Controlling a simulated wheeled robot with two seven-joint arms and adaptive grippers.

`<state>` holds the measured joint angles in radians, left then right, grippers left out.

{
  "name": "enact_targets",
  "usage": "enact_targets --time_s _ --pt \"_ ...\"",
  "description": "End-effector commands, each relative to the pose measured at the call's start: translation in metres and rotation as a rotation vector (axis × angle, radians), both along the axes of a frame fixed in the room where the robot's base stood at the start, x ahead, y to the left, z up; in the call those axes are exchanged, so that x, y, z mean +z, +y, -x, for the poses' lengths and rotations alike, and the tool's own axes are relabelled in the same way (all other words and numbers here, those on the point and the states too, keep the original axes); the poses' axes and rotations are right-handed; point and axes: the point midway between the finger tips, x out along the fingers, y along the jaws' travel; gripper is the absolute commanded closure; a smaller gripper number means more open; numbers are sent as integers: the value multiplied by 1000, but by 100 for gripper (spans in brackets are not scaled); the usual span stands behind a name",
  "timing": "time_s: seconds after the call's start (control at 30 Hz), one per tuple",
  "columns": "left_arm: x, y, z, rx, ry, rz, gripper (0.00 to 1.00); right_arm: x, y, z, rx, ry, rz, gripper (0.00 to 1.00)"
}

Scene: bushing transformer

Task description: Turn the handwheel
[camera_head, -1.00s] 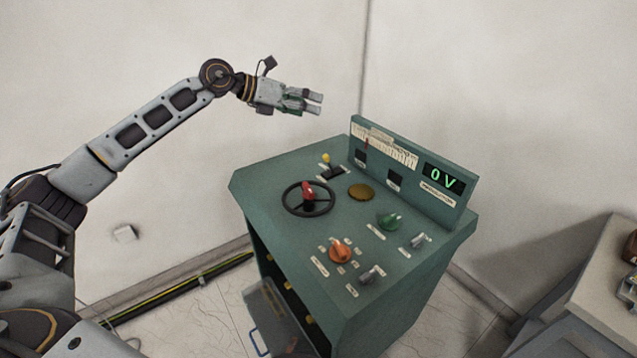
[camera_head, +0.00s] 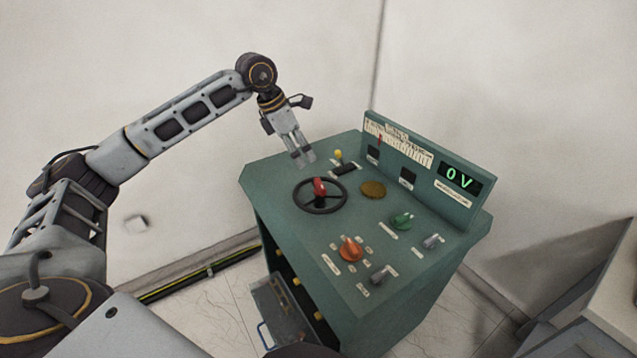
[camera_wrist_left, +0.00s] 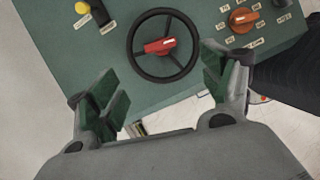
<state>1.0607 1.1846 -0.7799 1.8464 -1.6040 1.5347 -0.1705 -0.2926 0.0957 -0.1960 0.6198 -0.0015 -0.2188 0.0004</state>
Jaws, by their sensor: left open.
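The handwheel (camera_head: 320,196) is a black spoked ring with a red centre piece, on the sloping top of a green console (camera_head: 290,240). In the left wrist view the handwheel (camera_wrist_left: 163,45) lies ahead of and between the fingers, with no contact seen. My left gripper (camera_head: 304,160) points down above the console's back left part, just behind and above the wheel. In the left wrist view its fingers (camera_wrist_left: 160,95) are apart with nothing between them. My right gripper is not in view.
A wall stands behind; a grey bench (camera_head: 612,310) is at the right.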

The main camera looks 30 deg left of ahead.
Motion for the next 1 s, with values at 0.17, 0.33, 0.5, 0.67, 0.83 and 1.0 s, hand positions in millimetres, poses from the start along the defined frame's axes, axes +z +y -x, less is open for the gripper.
enact_targets --time_s 0.17,0.33,0.5,0.67,0.83,1.0 --pt "0 0 0 0 -1 1 20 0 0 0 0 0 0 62" --pt "-1 -1 -1 0 -1 2 20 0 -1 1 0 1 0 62" --pt "-8 -3 -3 0 1 2 20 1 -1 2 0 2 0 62" --pt "-21 -6 -7 0 2 2 20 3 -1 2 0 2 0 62" --pt "-41 -12 -12 1 2 3 20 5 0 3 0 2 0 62" --pt "-61 -18 -19 -1 1 4 20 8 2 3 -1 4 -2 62"
